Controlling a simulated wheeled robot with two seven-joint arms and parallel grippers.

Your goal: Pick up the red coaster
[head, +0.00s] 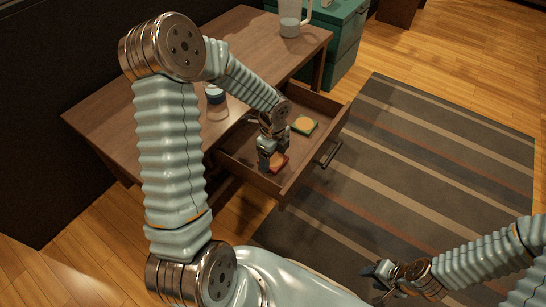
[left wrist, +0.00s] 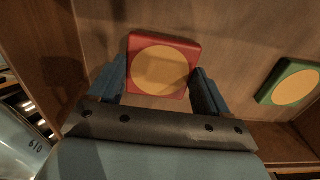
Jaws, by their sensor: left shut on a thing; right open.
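The red coaster (head: 280,165) is square with a tan round centre and lies in the open wooden drawer. My left gripper (head: 269,161) reaches down into the drawer over it. In the left wrist view the red coaster (left wrist: 162,65) sits between the two blue fingers of my left gripper (left wrist: 160,85), which are shut on its sides. Whether it is lifted off the drawer floor is hard to tell. My right gripper (head: 384,274) is open and empty, low over the rug side at the lower right.
A green coaster (head: 304,125) lies in the same drawer (head: 330,127); it also shows in the left wrist view (left wrist: 292,86). A cup (head: 215,95) and a pitcher (head: 290,20) stand on the wooden table (head: 150,115). A teal cabinet (head: 345,45) stands behind. The striped rug (head: 430,150) is clear.

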